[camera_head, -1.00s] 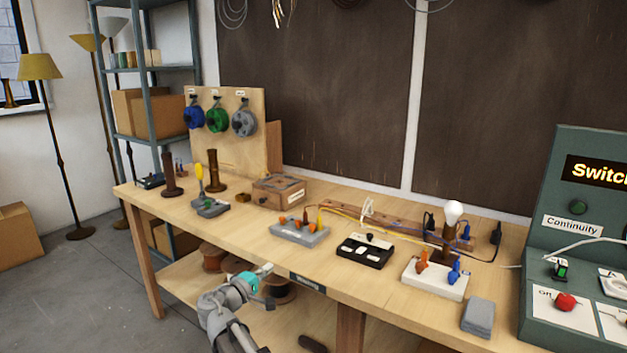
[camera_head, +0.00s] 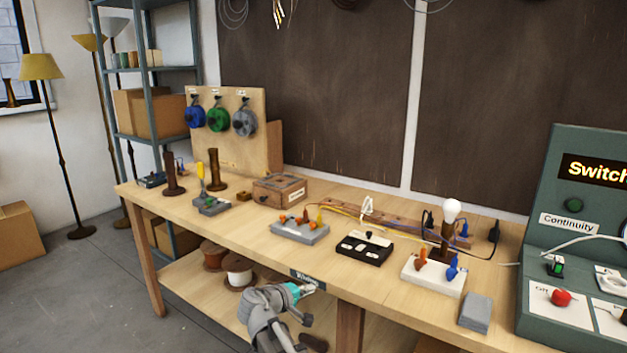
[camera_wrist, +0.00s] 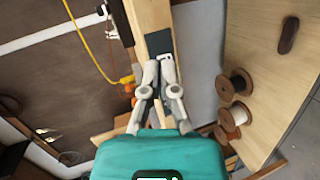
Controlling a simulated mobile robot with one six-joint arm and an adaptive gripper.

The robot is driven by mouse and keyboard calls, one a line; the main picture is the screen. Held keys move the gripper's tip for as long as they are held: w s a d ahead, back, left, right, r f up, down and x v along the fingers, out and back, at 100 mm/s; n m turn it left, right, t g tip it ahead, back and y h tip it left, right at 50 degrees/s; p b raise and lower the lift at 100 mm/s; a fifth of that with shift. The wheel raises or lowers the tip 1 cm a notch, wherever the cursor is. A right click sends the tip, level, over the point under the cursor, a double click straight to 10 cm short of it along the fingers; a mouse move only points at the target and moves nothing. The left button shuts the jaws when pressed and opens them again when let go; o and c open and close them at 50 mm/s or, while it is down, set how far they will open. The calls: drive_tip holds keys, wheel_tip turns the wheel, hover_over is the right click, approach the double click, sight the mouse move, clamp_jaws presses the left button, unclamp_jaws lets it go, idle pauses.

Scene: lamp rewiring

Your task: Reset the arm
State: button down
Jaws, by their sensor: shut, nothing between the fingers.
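My gripper (camera_head: 310,288) is in front of the workbench's front edge, just below the small label plate on it. In the wrist view my gripper (camera_wrist: 158,68) has its two fingers together, with nothing held between them. The workbench (camera_head: 240,240) runs across the head view. My gripper is apart from the items on the bench top.
A lamp with a bulb (camera_head: 452,211), a black switch block (camera_head: 364,249), a grey block with orange connectors (camera_head: 300,232) and a grey pad (camera_head: 476,314) stand on the bench. A green test console (camera_head: 575,185) is at right. Spools (camera_head: 238,271) sit on the lower shelf.

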drive_tip(key=s+d+f+m+g+y, duration=0.2)
drive_tip(key=s+d+f+m+g, duration=0.35)
drive_tip(key=d, duration=0.65)
drive_tip(key=s+d+f+m+g+y, duration=0.1)
drive_tip(key=s+d+f+g+y, duration=0.2)
drive_tip(key=s, duration=0.4)
drive_tip(key=s+d+f+m+g+y, duration=0.2)
drive_tip(key=s+d+f+y, duration=0.25)
drive_tip(key=s, duration=0.25)
wheel_tip(320, 180, up, 17)
drive_tip(key=a+p, duration=0.1)
drive_tip(key=p, duration=1.5)
drive_tip(key=shift+w+f+p, duration=0.15)
drive_tip(key=shift+w+p, duration=0.2)
drive_tip(key=shift+d+y, duration=0.15)
drive_tip(key=shift+y, duration=0.1)
